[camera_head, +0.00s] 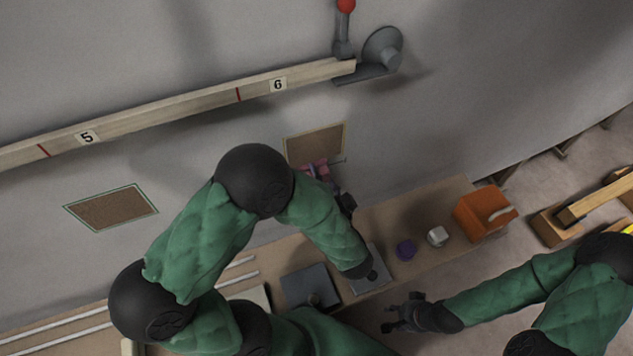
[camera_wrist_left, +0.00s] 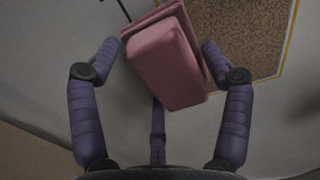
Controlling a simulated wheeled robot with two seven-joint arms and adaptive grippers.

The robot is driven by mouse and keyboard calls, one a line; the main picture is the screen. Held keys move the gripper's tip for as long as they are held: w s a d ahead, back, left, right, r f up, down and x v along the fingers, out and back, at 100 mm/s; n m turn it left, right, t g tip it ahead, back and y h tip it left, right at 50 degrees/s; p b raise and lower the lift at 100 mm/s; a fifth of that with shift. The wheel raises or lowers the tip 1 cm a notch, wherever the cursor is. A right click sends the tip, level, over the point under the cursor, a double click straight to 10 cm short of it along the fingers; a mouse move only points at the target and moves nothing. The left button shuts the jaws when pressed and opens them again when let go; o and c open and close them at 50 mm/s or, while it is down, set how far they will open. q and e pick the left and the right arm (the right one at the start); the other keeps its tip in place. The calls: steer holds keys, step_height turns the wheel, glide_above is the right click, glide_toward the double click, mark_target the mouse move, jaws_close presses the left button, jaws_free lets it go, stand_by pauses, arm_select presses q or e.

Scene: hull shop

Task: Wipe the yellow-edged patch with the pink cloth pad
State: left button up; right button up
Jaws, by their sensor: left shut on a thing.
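The yellow-edged patch (camera_head: 322,139) is a brown speckled rectangle on the grey hull wall; its yellow border also shows in the left wrist view (camera_wrist_left: 250,35). My left gripper (camera_head: 322,178) is at the patch's lower part, partly hidden by my arm. In the left wrist view its fingers (camera_wrist_left: 160,48) are closed around the pink cloth pad (camera_wrist_left: 165,65). The pad (camera_head: 315,168) overlaps the patch's lower-left area in view; I cannot tell whether it touches the surface. My right gripper (camera_head: 393,318) is low, away from the wall, its jaws too small to judge.
A green-edged brown patch (camera_head: 108,207) is on the wall at left. A numbered wooden batten (camera_head: 190,106) runs above, ending near a grey bracket (camera_head: 365,70).

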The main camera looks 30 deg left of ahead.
mark_target(308, 149)
arm_select(q)
steer(key=shift+w+a, duration=0.3)
steer(key=shift+a, duration=0.1)
steer(key=shift+r, duration=0.15)
stand_by(0.4)
steer(key=shift+w+a+r+p, duration=0.1)
steer(key=shift+r+p, duration=1.5)
steer(key=shift+r, duration=1.65)
steer(key=shift+w+a+r+p, duration=0.1)
steer(key=shift+r+p, duration=1.45)
steer(key=shift+r, duration=1.7)
step_height(308, 149, down, 6)
steer(key=b, duration=0.6)
steer(key=shift+s+r, duration=0.1)
steer(key=shift+r, duration=0.15)
steer(key=shift+s+d+f, duration=0.1)
steer(key=shift+d+f, duration=0.05)
steer(key=shift+f, duration=3.85)
steer(key=o, duration=0.3)
steer(key=c, duration=0.3)
steer(key=shift+s+d, duration=0.35)
steer(key=shift+d, duration=0.1)
